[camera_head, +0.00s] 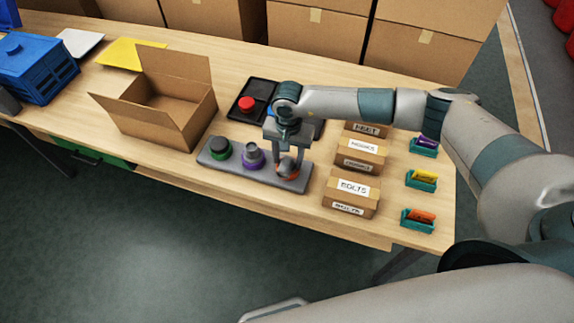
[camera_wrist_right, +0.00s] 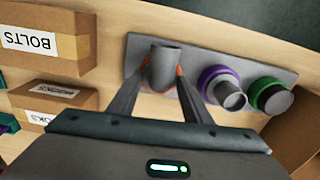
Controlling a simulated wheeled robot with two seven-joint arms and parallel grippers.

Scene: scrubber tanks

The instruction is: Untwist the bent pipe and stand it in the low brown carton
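A grey pipe piece (camera_wrist_right: 164,68) stands at an orange ring (camera_head: 287,173) on the end of a grey plate (camera_head: 262,178). My right gripper (camera_head: 288,166) reaches down over it, with one finger on each side in the right wrist view (camera_wrist_right: 163,68). The fingertips are very close to the pipe; I cannot tell whether they press on it. Whether this pipe is bent is unclear. On the same plate are a purple-ringed fitting (camera_head: 252,155) and a green-ringed fitting (camera_head: 220,148). The low brown carton (camera_head: 185,125) is open, behind and left of the plate. My left gripper is not visible.
Small labelled boxes (camera_head: 351,194) stand right of the plate, with teal holders (camera_head: 419,220) beyond. A dark tray with a red button (camera_head: 246,104) lies behind the plate. A blue crate (camera_head: 36,68) and yellow sheet (camera_head: 130,54) are at left; large cartons (camera_head: 318,35) line the back.

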